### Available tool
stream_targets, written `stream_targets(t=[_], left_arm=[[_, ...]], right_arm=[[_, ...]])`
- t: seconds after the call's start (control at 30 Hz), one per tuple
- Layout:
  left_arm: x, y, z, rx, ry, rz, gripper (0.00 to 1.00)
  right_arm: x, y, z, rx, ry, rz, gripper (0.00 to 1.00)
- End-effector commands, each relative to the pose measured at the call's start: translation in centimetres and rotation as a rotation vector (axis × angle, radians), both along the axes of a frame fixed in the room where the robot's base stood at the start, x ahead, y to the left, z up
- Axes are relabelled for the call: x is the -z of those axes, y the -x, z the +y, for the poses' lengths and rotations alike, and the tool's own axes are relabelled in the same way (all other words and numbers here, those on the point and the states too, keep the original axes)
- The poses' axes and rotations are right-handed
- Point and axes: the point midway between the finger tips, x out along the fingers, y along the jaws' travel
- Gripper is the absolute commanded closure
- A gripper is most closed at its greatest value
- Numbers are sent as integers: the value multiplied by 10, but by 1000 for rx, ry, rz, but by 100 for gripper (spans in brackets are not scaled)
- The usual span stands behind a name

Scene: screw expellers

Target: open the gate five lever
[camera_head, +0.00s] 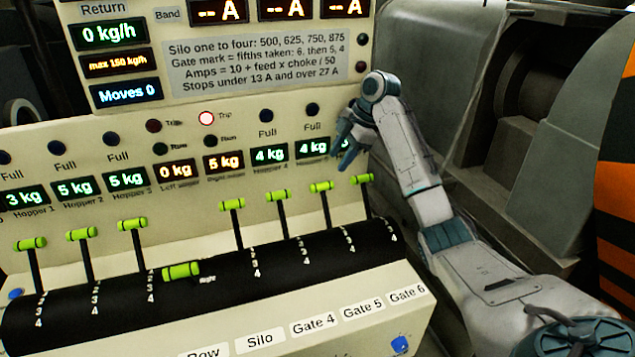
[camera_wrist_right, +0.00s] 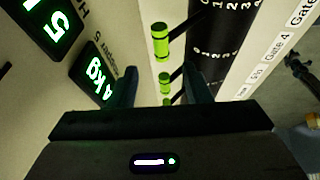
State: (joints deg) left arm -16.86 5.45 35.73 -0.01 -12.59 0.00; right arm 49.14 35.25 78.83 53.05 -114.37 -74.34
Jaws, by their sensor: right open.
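The gate five lever (camera_head: 321,187) is a black stem with a green cross handle, second from the right in the row in the head view. It stands upright, leaning back. My right gripper (camera_head: 346,146) is open and empty, above and to the right of this handle, in front of the panel. It looks clear of the lever. In the right wrist view my two dark fingers (camera_wrist_right: 162,88) are apart, with green handles (camera_wrist_right: 164,82) beyond them in the gap. I cannot tell which one there is gate five. My left gripper is not in view.
The gate six lever (camera_head: 361,179) and gate four lever (camera_head: 277,195) stand close on either side. One lever (camera_head: 182,270) is pulled far down. Hopper displays (camera_head: 268,154) line the panel behind. A grey machine housing (camera_head: 545,100) is at the right.

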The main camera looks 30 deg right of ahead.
Motion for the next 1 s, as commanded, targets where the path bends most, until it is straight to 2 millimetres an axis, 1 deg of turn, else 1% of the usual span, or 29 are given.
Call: stream_targets(t=[0.03,0.1,0.2,0.3,0.43,0.6,0.87,0.9,0.97,1.0], left_arm=[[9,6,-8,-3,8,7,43],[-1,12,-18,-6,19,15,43],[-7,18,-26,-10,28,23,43],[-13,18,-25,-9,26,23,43],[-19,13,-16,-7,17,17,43],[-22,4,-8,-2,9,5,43],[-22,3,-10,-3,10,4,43],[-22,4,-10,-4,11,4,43],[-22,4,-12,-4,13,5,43],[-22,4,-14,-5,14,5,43]], right_arm=[[14,-2,4,-1,-1,3,56],[20,-5,8,0,-1,5,56],[38,-10,15,0,-1,6,56],[54,-15,21,-1,-2,6,56],[70,-20,26,0,-1,4,56],[81,-23,29,0,0,2,56],[83,-23,30,1,1,1,56],[83,-23,30,1,1,1,60],[83,-23,30,1,1,1,72],[83,-23,30,1,1,1,79]])
